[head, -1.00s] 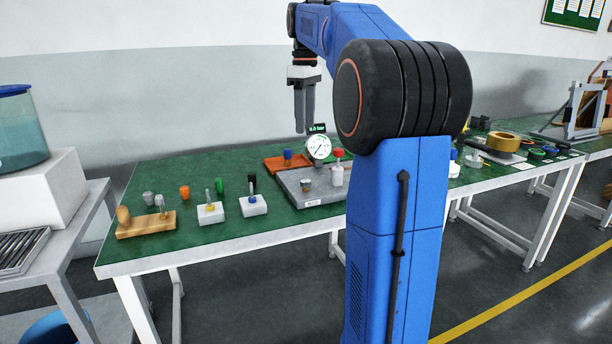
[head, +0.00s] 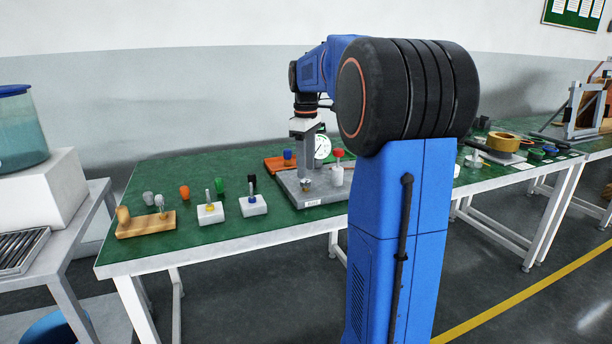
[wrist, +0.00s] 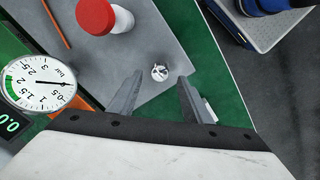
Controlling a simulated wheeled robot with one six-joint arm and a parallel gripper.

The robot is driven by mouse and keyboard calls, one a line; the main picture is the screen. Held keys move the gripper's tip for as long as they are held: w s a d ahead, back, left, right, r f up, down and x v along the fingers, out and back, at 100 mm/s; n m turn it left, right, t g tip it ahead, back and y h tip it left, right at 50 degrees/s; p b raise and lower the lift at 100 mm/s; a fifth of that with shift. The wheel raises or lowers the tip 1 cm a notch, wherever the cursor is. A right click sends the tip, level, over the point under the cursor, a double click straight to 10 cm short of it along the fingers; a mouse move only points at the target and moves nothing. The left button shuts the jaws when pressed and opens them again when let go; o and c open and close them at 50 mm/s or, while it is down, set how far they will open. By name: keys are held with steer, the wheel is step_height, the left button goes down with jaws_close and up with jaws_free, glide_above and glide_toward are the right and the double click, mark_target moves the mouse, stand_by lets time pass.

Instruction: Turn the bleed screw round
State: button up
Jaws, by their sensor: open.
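The bleed screw, as I take it, is the small metal knob (head: 306,187) near the front of the grey plate (head: 325,196). In the wrist view the screw (wrist: 160,72) shows a pale, slotted or winged top. My gripper (head: 306,178) points straight down over it. In the wrist view my gripper (wrist: 160,79) is open, with one fingertip on each side of the screw and gaps between. I cannot tell exactly how far the tips reach down beside it. The head view hides part of the screw behind the fingers.
A white post with a red cap (head: 338,167) stands close by on the plate. A round gauge (wrist: 40,82) stands behind, beside an orange tray (head: 274,164). White blocks (head: 253,205) and a wooden stand (head: 146,223) are to the left.

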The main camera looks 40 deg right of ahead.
mark_target(306, 180)
steer(key=shift+f, duration=1.8)
steer(key=shift+c, duration=0.4)
steer(key=c, duration=1)
